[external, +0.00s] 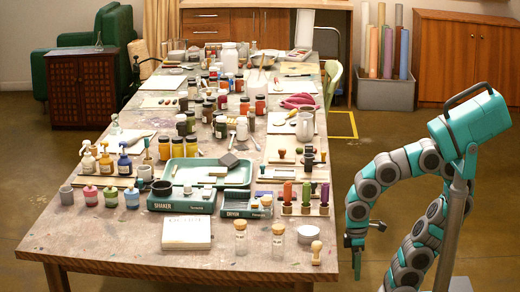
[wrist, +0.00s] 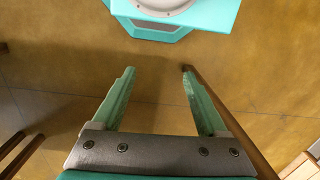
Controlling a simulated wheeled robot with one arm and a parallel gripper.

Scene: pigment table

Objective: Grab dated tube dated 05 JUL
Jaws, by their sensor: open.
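No date can be read on any tube, so I cannot tell which one is dated 05 JUL. Several coloured tubes, among them an orange one (external: 288,193), a green one (external: 307,193) and a purple one (external: 325,194), stand upright in wooden holders near the table's right edge. Two clear corked vials, a left one (external: 240,240) and a right one (external: 278,236), stand near the front edge. My gripper (external: 356,262) hangs beyond the table's right edge, apart from everything on it. In the wrist view my gripper (wrist: 158,74) is open and empty above the floor.
The long table (external: 130,242) is crowded with jars, bottles and trays. The front-left tabletop is clear.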

